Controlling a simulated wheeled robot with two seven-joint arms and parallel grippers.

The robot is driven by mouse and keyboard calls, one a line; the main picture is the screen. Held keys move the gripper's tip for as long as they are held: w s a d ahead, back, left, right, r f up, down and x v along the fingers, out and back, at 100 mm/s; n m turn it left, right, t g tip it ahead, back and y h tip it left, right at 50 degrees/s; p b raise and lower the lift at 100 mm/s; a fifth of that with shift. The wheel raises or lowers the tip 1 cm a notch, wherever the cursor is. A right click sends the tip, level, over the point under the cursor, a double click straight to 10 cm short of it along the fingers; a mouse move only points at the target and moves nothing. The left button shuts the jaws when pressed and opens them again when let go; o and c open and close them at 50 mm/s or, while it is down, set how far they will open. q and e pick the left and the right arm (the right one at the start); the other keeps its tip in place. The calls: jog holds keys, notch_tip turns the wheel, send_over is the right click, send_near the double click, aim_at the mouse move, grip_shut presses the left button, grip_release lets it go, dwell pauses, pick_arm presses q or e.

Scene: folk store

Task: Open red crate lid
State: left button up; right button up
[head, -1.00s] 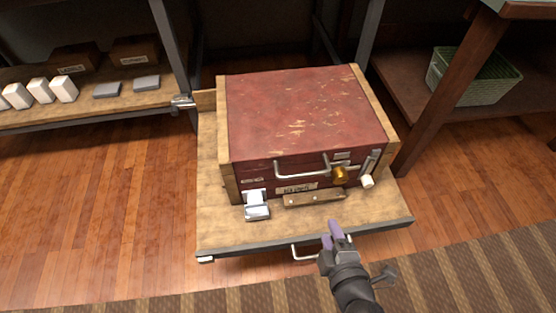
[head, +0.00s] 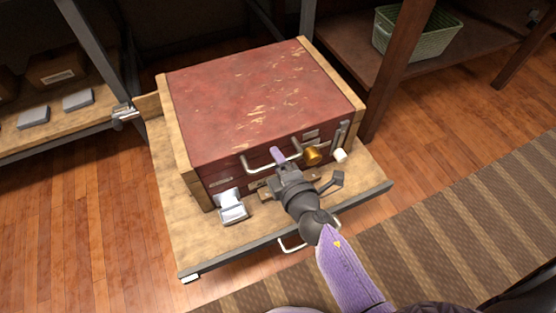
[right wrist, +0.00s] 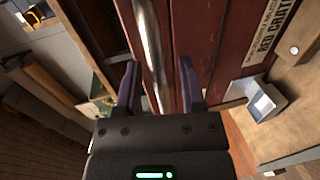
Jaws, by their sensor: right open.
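The red crate (head: 255,95) sits on a wooden pull-out board, its scuffed red lid shut. A silver bar handle (head: 246,162) is on its front face, with a brass knob (head: 312,155) to the right of it. My right gripper (head: 279,156) is at the front of the crate, by the handle. In the right wrist view, my right gripper (right wrist: 158,80) is open, and the handle (right wrist: 150,45) runs between its two fingers. Whether the fingers touch it I cannot tell. The "RED CRATE" label (right wrist: 272,38) shows at the right. My left gripper is not in view.
The wooden board (head: 170,195) has a dark front edge and a silver pull handle (head: 292,244). A white-and-grey clip-like piece (head: 232,207) is at the crate's front left. A green basket (head: 415,32) stands on a shelf at the right. Grey blocks (head: 78,100) lie on the left shelf.

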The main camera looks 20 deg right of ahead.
grip_shut()
dwell(1.3)
